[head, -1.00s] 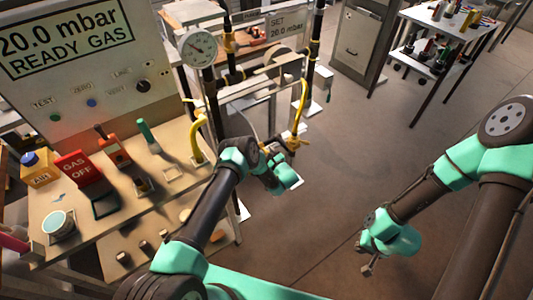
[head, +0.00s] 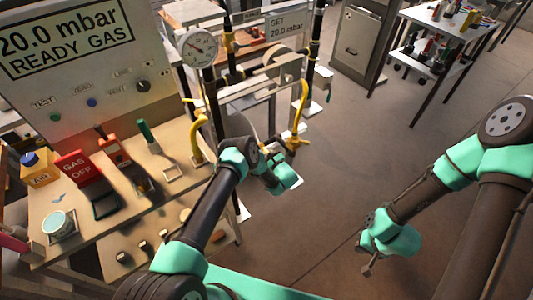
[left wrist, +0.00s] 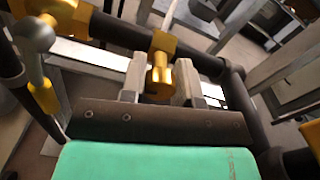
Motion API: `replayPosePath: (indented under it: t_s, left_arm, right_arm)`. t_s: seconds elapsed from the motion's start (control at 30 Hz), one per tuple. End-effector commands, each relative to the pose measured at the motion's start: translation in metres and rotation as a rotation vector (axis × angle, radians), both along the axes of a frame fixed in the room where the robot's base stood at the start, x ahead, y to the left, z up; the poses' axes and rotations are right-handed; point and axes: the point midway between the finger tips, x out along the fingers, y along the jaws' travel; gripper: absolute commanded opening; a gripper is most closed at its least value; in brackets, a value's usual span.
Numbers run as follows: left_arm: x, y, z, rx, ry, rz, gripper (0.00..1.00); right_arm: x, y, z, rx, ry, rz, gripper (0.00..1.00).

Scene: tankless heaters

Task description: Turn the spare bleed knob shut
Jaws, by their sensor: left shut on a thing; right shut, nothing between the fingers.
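In the left wrist view a small brass knob (left wrist: 158,82) sits on a brass fitting (left wrist: 163,42) on a dark horizontal pipe. My left gripper (left wrist: 160,72) is shut on this knob, with one grey finger on each side of it. In the head view my left gripper (head: 277,160) is at the low pipework of the rig, and its fingers and the knob are mostly hidden there. My right gripper (head: 368,268) is shut and empty, hanging over the open floor, far from the rig.
A yellow hose (head: 303,105) and dark pipes stand close to my left gripper. A round gauge (head: 197,47) is above. The bench (head: 60,220) at left holds the GAS OFF block (head: 78,168) and an AIR box (head: 40,170). The floor around my right arm is clear.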

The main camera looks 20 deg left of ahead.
Motion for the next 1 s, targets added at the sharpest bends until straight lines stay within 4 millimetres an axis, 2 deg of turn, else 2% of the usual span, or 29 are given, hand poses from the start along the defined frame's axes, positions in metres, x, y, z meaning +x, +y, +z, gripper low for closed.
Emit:
replayPosePath:
  t_s: [0.33,1.0]
  left_arm:
    - [0.0002,-0.0004,0.0,0.077,0.092,0.0,0.05]
    - [0.0008,-0.0013,-0.0003,0.362,0.431,0.0,0.05]
  right_arm:
    - [0.0,0.0,0.0,0.0,0.0,0.0,0.0]
    - [0.0,0.0,0.0,0.0,0.0,0.0,0.0]
